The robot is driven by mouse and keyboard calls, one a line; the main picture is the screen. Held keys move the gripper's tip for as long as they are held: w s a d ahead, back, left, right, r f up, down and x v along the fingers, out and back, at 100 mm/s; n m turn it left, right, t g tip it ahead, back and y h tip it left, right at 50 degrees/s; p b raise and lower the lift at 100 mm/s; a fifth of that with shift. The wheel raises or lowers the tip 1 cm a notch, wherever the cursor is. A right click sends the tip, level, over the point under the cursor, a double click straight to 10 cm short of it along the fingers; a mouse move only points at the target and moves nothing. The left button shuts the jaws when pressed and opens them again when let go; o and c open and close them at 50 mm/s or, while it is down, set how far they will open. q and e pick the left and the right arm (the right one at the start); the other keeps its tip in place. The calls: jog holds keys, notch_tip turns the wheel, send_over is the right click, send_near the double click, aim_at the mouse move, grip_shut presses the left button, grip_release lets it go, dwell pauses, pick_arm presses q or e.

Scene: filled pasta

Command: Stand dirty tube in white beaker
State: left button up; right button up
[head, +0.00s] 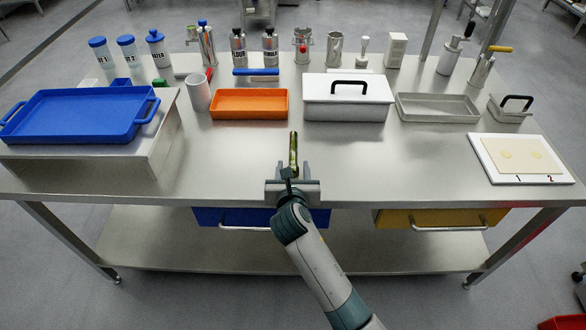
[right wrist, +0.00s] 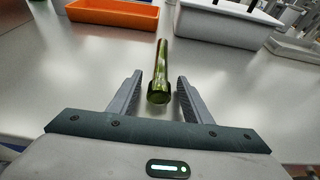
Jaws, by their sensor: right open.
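The dirty tube (head: 293,149) is a slim dark green tube with yellowish smears, and it appears to lie on the steel table pointing away from me. It also shows in the right wrist view (right wrist: 161,68), with its thicker near end between my fingers. My right gripper (head: 293,168) is open around that near end, with a gap on both sides in the right wrist view (right wrist: 159,80). The white beaker (head: 198,93) stands upright at the left, beside the orange tray; its inside is hard to see. My left gripper is not in view.
An orange tray (head: 249,117) and a white lidded box (head: 347,112) stand beyond the tube. A blue tray (head: 80,115) sits on a raised steel stand at left. Bottles and metal vessels line the back. The table around the tube is clear.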

jog(key=shift+s+r, duration=0.2)
jog(key=shift+s, duration=0.3)
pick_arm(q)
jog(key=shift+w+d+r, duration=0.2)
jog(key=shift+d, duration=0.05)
pick_arm(e)
jog(key=v, duration=1.1)
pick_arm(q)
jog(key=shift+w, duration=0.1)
